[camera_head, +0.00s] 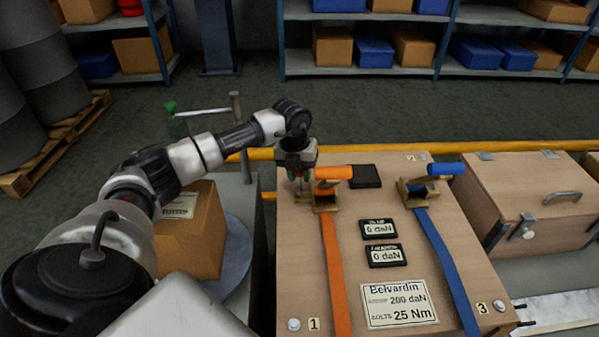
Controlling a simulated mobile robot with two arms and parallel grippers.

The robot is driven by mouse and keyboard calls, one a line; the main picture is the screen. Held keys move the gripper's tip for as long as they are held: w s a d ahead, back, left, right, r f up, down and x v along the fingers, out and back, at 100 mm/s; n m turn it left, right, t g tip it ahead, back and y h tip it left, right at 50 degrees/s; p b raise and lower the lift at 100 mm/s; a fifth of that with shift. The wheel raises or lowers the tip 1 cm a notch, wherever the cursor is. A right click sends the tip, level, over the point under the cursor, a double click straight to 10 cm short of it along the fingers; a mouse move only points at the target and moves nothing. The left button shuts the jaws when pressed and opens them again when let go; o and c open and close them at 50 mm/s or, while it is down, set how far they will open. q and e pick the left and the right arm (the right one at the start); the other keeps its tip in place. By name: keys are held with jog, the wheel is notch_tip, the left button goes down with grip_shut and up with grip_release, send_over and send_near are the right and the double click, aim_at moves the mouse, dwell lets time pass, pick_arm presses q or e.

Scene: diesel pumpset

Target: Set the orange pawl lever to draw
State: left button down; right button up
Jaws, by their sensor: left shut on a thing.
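The orange ratchet (327,196) stands at the far left part of a wooden board (300,250), with an orange strap (336,270) running toward me. Its orange handle (334,172) lies sideways, pointing right. My left gripper (301,180) points down at the ratchet's left side, beside the handle. It is shut on the orange pawl lever there; the fingers hide most of the lever and its exact setting. My right gripper is out of view.
A second ratchet with a blue handle (447,169) and blue strap (447,262) stands right. Two displays (379,229) read 0 daN above a Belvardin plate (399,303). A cardboard box (190,236) is left, a wooden case (529,200) right.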

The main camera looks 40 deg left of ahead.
pick_arm(q)
jog(key=shift+s+d+r+t+y, duration=0.2)
jog(key=shift+s+r+t+y, duration=0.15)
jog(key=shift+t+y, duration=0.2)
jog(key=shift+s+d+t+y, duration=0.2)
jog(key=shift+t+y, duration=0.15)
jog(key=shift+t, duration=0.2)
jog(key=t+b, duration=0.1)
jog(key=t+y+b, duration=0.1)
jog(key=b, duration=0.1)
jog(key=shift+s+d+r+y, duration=0.3)
jog(key=shift+s+d+r, duration=0.05)
jog(key=shift+r, duration=0.1)
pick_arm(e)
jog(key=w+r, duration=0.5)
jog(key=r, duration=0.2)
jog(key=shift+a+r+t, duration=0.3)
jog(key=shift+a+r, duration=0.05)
pick_arm(q)
jog(key=c, duration=0.9)
grip_release()
jog(key=shift+o, duration=0.2)
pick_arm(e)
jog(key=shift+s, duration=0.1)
